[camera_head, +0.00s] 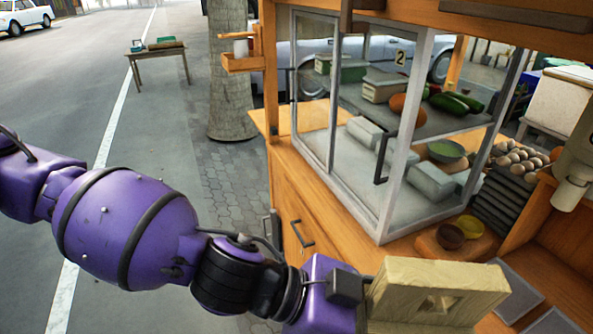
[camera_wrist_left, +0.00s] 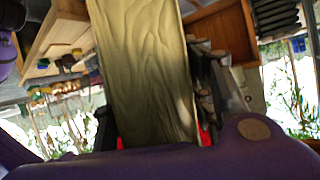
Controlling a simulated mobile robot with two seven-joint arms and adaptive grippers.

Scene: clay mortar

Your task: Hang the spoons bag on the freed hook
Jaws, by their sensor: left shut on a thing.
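In the head view the wrist ends at the bag's left edge, and the fingers are largely hidden. No spoons show. I cannot make out a hook in either view. My right gripper is not in view.
A glass display case (camera_head: 385,120) with vegetables stands on the wooden cart (camera_head: 325,215) behind the bag. Bowls (camera_head: 450,236) and a stack of egg trays (camera_head: 500,205) are on the counter at right. A small wooden shelf (camera_head: 242,64) sits on the cart's left post. Open pavement lies left.

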